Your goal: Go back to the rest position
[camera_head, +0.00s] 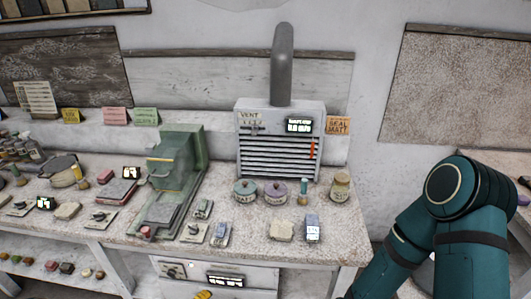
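My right arm shows at the lower right as dark teal links with a bend at the top. Its gripper is out of the picture. My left arm and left gripper are not in view. The workbench (335,226) in front of me has a speckled top, and my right arm is in front of its right end. No plaster sphere can be made out on it.
A vent unit (280,140) with a grey pipe stands at the back. A green machine (177,170) stands left of it. Two lidded pots (276,193) and a jar (340,187) stand before the vent. Small items crowd the left side.

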